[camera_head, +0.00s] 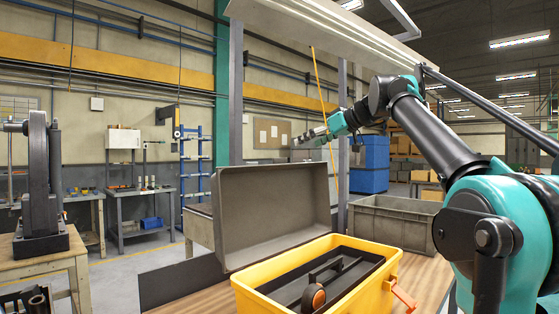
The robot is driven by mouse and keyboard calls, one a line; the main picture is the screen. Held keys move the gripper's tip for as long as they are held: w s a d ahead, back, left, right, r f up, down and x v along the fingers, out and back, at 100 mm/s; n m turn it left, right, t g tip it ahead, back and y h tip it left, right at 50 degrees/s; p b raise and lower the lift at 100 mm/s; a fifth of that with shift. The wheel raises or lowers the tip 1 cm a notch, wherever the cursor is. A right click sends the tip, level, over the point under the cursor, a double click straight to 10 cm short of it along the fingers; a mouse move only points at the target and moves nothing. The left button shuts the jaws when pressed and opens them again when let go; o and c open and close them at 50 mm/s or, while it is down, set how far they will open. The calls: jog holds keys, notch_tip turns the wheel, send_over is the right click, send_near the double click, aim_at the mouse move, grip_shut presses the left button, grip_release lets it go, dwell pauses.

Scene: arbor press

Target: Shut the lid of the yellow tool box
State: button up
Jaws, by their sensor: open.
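The yellow tool box (370,290) stands on a wooden bench top in the lower middle of the head view. Its grey lid (272,212) stands open, raised upright at the back left of the box. A dark tray with a handle (335,272) and a round orange-and-black item (314,297) lie inside. An orange latch (403,297) hangs at the box's right side. My gripper (300,141) is open and empty, in the air above and behind the lid's upper right corner, apart from it. The fingertips look small and point left.
A grey crate (392,222) stands behind the box on the right, near my arm. A post (342,130) and an overhead beam (330,25) are close to my arm. A black arbor press (40,190) stands on a wooden table at far left.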

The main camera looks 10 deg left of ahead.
aim_at(280, 159)
jog(key=x, duration=1.4)
jog(key=shift+w+a+f, duration=0.1)
jog(key=shift+a+f, duration=0.1)
